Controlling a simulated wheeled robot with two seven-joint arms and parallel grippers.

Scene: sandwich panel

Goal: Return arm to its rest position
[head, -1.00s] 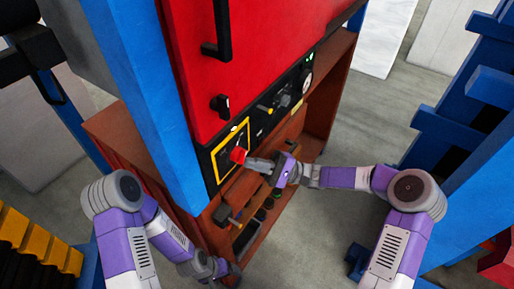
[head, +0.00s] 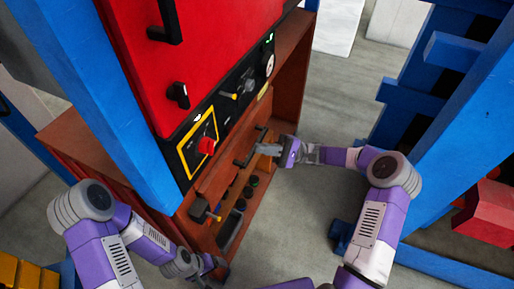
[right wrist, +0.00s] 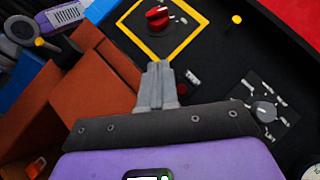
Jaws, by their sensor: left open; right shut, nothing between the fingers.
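My right gripper (head: 262,150) is shut and empty in the head view, in front of the machine's wooden lower part and apart from the red knob (head: 206,146). In the right wrist view its shut fingers (right wrist: 157,85) point toward the black control panel (right wrist: 225,70). There the red knob (right wrist: 157,18) sits inside a yellow square outline, beyond the fingertips. My left gripper (head: 215,268) is low at the bottom of the head view, near the cabinet's base. Its fingers are small, but they look open.
The red door (head: 200,50) with black handles stands above the panel. A blue post (head: 120,110) rises at the left. An open shelf (head: 232,222) lies below the panel. Blue racking (head: 450,120) stands at the right. Grey floor (head: 335,110) between is clear.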

